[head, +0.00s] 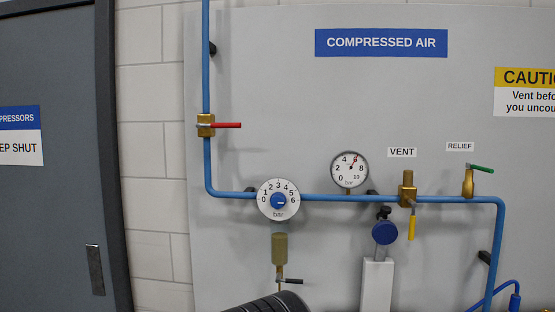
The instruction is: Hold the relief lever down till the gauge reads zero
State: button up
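The relief valve (468,184) is a small brass body on the blue pipe at the right, under a RELIEF label (460,146). Its green lever (482,169) sticks out to the right from the top, tilted slightly down, with nothing touching it. The round white gauge (349,170) stands above the pipe in the middle.
A brass vent valve (407,190) with a yellow handle (412,224) hanging down is left of the relief valve. A regulator dial (278,200) and a red-handled valve (206,126) are farther left. A blue hose (511,287) is at lower right.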

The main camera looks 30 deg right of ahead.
aim_at(469, 165)
jog(key=z, duration=1.3)
